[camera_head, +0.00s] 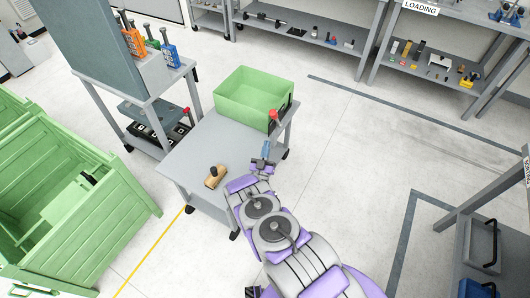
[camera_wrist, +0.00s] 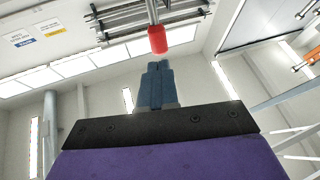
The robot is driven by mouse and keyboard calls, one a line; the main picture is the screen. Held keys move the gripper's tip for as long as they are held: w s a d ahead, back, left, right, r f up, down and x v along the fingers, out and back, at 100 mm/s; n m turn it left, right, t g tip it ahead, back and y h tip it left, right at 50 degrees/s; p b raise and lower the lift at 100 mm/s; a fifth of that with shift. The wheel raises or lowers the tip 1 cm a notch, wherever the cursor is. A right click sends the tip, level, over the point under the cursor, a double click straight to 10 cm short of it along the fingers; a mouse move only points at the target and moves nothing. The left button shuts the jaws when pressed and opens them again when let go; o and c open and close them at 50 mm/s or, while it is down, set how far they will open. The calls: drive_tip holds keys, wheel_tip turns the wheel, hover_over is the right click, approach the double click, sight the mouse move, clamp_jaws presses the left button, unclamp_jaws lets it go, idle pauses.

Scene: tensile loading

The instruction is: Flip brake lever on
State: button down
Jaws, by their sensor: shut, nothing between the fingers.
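A lever with a red knob (camera_head: 272,115) stands at the right side of the grey cart, by the near right corner of the green bin. In the wrist view the red knob (camera_wrist: 157,40) sits on a grey rod, just beyond my fingertips. My gripper (camera_head: 266,148) is shut and empty, a little below the knob in the head view. Its blue-grey fingers (camera_wrist: 155,68) are together in the wrist view and point at the knob. I cannot tell whether they touch it. The lever's base is hidden.
The grey cart (camera_head: 207,144) carries the green bin (camera_head: 240,98) and a tan block-like object (camera_head: 215,176). A large green crate (camera_head: 75,200) stands at the left. Another red-topped item (camera_head: 187,111) is on the lower shelf behind. Floor to the right is clear.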

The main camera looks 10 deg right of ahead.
drive_tip(key=x, duration=0.9)
drive_tip(key=shift+w+r+b, duration=0.2)
drive_tip(key=shift+w+b, duration=0.05)
drive_tip(key=shift+b, duration=0.1)
drive_tip(key=shift+w+r, duration=0.1)
drive_tip(key=shift+r, duration=0.05)
